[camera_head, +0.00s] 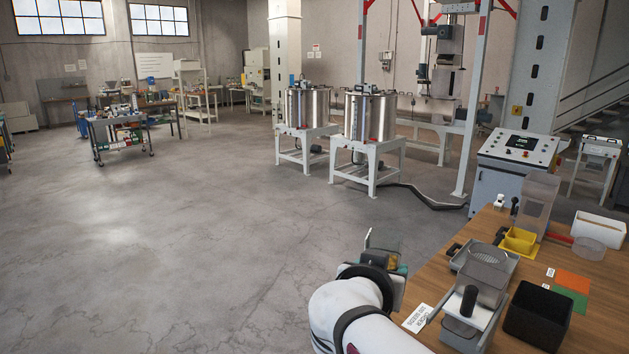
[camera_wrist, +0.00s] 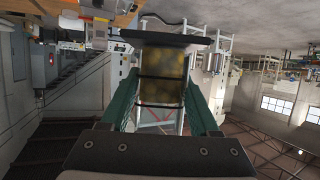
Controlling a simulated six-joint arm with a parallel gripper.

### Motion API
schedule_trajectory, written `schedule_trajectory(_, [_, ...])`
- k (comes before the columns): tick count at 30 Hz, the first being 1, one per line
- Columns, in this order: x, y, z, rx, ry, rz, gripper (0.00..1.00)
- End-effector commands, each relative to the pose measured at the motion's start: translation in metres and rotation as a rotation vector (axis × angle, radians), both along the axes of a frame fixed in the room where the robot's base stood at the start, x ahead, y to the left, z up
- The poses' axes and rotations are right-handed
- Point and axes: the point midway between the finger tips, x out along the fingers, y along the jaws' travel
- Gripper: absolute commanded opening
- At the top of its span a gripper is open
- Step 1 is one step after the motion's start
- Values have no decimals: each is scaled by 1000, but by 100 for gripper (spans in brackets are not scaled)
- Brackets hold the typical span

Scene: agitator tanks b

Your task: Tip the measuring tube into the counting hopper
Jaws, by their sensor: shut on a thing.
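My gripper (camera_head: 393,272) is at the lower middle of the head view, off the left edge of the wooden table and above the floor. Its teal fingers (camera_wrist: 162,108) are shut on the clear measuring tube (camera_wrist: 162,68), one on each side. The tube has dark bands, a dark plate at its far end and yellowish-brown contents. In the head view the tube (camera_head: 383,242) shows as a clear piece above the fingers. A grey device with a clear, hopper-like top (camera_head: 480,290) stands on the near table; I cannot tell for sure that it is the counting hopper.
The table (camera_head: 425,278) also bears a black bin (camera_head: 538,318), a yellow bin (camera_head: 519,240), a grey tray (camera_head: 462,258), a tall clear container (camera_head: 538,200) and a white box (camera_head: 599,229). Two steel tanks (camera_head: 369,117) stand beyond. The floor left of my arm is clear.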

Motion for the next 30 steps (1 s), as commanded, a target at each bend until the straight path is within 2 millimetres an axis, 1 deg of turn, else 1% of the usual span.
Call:
schedule_trajectory(1, [-13, 1, 7, 3, -5, 19, 0])
schedule_trajectory(3, [-28, 3, 12, 1, -5, 46, 0])
schedule_trajectory(6, [-42, 4, 16, 2, -4, 72, 0])
schedule_trajectory(9, [-50, 3, 17, 0, -2, 88, 0])
schedule_trajectory(11, [-51, -2, 16, -2, -1, 100, 0])
schedule_trajectory(18, [-50, -34, 6, -13, -2, 194, 0])
schedule_trajectory(21, [-52, -45, 3, -13, -4, 234, 0])
schedule_trajectory(26, [-50, -58, 3, -11, -9, 291, 0])
schedule_trajectory(30, [-42, -72, 8, -7, -15, 336, 0])
